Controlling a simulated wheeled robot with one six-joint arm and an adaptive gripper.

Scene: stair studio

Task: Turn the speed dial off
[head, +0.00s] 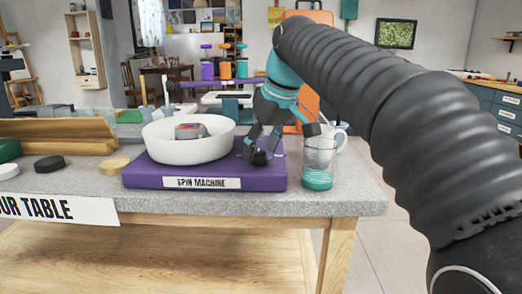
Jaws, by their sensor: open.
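The purple spin machine (215,174) stands near the front of the grey table, with a white label on its front. A white round bowl (187,152) sits on its left part and holds a small grey and multicoloured object (190,131). A small black knob, the likely speed dial (259,158), is on the right part of the machine's top. My gripper (262,149) points down over the knob, open, with its fingers close around or beside it. I cannot tell whether they touch it. The knob's pointer and setting cannot be made out.
A clear cup with teal liquid (317,170) stands just right of the machine, near my gripper, with a white mug (341,136) behind. Purple, orange and teal bottles (226,66) stand behind. The table's front edge is close.

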